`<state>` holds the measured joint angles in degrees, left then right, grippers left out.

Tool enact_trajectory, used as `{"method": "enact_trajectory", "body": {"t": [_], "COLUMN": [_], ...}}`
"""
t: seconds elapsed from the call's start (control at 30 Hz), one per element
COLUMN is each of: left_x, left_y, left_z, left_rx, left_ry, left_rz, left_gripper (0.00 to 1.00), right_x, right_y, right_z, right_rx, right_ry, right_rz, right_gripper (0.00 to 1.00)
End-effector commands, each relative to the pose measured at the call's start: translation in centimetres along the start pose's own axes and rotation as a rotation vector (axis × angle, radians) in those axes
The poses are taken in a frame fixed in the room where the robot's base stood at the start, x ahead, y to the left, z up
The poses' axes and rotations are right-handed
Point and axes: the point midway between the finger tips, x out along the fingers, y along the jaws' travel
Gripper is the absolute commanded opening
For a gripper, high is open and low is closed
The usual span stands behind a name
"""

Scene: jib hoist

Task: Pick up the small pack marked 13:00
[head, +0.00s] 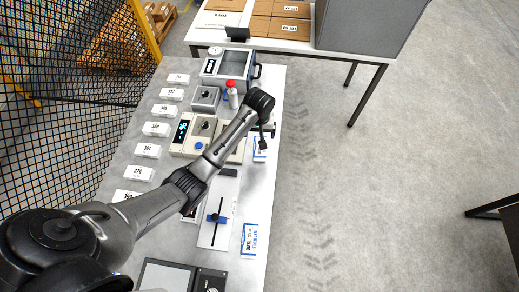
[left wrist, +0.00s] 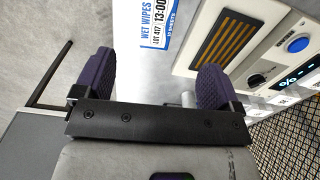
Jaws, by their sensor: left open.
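The small wet wipes pack marked 13:00 (left wrist: 152,22), white with a blue edge, lies flat on the bench top. It is cut off by the top edge of the left wrist view. In the head view a blue and white pack, which seems to be the same one (head: 260,153), shows partly behind my left gripper (head: 264,141). My left gripper is open and empty, its two purple pads apart in the left wrist view (left wrist: 156,80). The pack lies beyond the fingertips, roughly in line with the gap, not between the pads. My right gripper is not in view.
A second blue and white pack (head: 250,240) lies nearer on the bench; its time is too small to read. White numbered blocks (head: 148,150) line the left edge.

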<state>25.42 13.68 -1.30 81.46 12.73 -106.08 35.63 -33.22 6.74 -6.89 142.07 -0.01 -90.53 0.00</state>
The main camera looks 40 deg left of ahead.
Motion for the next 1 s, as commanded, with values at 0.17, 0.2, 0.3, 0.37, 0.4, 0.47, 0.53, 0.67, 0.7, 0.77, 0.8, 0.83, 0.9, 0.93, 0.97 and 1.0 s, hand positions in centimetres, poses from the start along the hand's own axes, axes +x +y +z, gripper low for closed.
{"method": "enact_trajectory", "body": {"t": [0.17,0.2,0.3,0.37,0.4,0.47,0.53,0.67,0.7,0.77,0.8,0.83,0.9,0.93,0.97,1.0], "left_x": [0.4,0.9,2.6,3.6,4.3,5.3,6.2,7.4,7.6,7.8,7.9,8.1,8.6,8.9,9.3,9.8], "left_y": [0.3,0.3,0.2,0.3,0.3,0.3,0.3,0.3,0.3,0.3,0.3,0.3,0.2,0.2,0.2,0.1], "left_z": [-1.3,-1.4,-1.4,-1.4,-1.4,-1.3,-1.4,-1.4,-1.3,-1.3,-1.3,-1.3,-1.3,-1.3,-1.3,-1.3], "left_rx": [-0.044,-0.047,-0.049,-0.049,-0.049,-0.049,-0.049,-0.048,-0.048,-0.047,-0.047,-0.047,-0.047,-0.047,-0.047,-0.047], "left_ry": [-0.019,-0.021,-0.023,-0.022,-0.022,-0.021,-0.02,-0.019,-0.019,-0.019,-0.018,-0.018,-0.019,-0.02,-0.02,-0.02], "left_rz": [0.001,0.001,0.0,0.001,0.001,0.001,0.001,0.002,0.002,0.002,0.002,0.002,0.001,0.001,0.0,0.0], "left_gripper": [0.89,0.89,0.89,0.89,0.89,0.89,0.89,0.89,0.89,0.89,0.89,0.89,0.89,0.89,0.89,0.89], "right_x": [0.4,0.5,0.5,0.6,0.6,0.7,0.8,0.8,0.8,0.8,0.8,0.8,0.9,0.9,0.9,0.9], "right_y": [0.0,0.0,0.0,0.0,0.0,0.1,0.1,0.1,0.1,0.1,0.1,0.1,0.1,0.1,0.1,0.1], "right_z": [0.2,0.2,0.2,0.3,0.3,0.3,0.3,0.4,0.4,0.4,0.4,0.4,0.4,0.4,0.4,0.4], "right_rx": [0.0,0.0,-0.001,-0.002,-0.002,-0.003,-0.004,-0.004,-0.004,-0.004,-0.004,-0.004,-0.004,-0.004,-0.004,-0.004], "right_ry": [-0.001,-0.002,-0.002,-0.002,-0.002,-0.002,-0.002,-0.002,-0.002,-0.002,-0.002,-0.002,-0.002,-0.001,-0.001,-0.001], "right_rz": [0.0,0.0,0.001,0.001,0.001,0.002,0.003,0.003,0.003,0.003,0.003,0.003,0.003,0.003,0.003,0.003], "right_gripper": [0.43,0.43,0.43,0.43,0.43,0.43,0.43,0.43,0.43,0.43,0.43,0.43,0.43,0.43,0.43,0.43]}}
